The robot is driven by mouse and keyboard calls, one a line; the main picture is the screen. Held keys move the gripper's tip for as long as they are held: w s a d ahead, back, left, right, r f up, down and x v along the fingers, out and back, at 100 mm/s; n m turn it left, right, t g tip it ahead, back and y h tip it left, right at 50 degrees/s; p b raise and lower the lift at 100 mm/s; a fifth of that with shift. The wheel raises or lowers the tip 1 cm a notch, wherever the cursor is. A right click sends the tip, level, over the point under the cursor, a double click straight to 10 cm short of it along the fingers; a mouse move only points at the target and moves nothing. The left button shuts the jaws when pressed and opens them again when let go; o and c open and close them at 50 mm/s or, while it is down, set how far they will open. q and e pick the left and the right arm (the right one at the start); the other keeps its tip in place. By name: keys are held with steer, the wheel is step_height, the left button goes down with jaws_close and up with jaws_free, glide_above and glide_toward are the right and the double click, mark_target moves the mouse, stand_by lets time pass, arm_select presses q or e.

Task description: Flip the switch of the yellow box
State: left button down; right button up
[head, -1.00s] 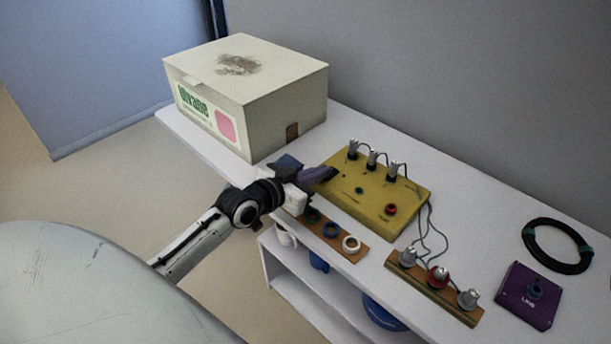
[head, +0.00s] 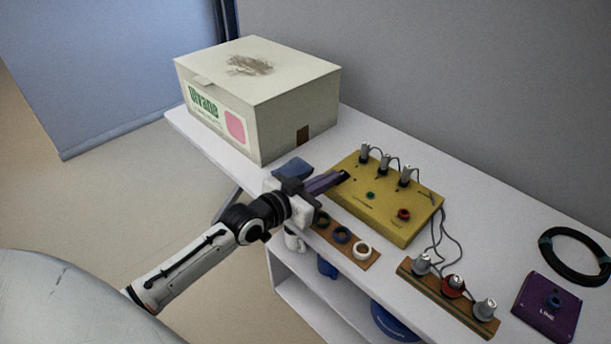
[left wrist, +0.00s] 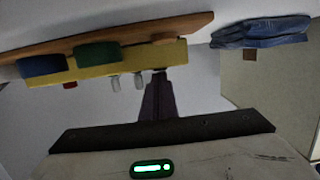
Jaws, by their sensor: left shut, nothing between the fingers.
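The yellow box (head: 385,205) lies on the white table, with several grey plugs along its back edge and a green and a red knob on its top. It also shows in the left wrist view (left wrist: 105,66). I cannot make out the state of its switch. My left gripper (head: 343,177) is shut and empty, its fingertips over the left end of the yellow box. I cannot tell whether they touch it. In the left wrist view the shut fingers (left wrist: 159,92) point toward the box's end. My right gripper is not in view.
A large carton (head: 255,95) stands at the back left. A blue cloth (head: 292,169) lies near my gripper. A board with tape rolls (head: 361,251) is in front of the box. A plug board (head: 450,290), a purple box (head: 550,303) and a black cable coil (head: 575,255) are at right.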

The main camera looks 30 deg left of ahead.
arm_select(q)
step_height(320, 180, up, 5)
steer(key=p, duration=0.3)
steer(key=f+b+v, duration=0.1)
steer(key=f+v, duration=0.1)
steer(key=v, duration=0.8)
steer(key=shift+a, duration=0.2)
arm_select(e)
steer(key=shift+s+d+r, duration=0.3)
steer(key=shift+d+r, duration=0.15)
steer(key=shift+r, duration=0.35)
arm_select(q)
steer(key=s+d+f+g+y, duration=0.1)
steer(key=s+d+f+g, duration=0.5)
steer(key=s+f, duration=0.4)
steer(key=s+f+g+y, duration=0.1)
steer(key=s+g+y, duration=0.35)
steer(key=s, duration=0.95)
steer(key=w+d+f+t+h, duration=0.1)
steer(key=w+d+f+h, duration=0.1)
steer(key=f, duration=0.4)
steer(key=w+d+f+t+h, duration=0.1)
steer(key=d+f+t+h, duration=0.1)
steer(key=d+f, duration=0.2)
step_height(320, 180, down, 2)
steer(key=shift+w+f+n, duration=0.1)
steer(key=shift+w+n, duration=0.25)
steer(key=shift+n, duration=0.05)
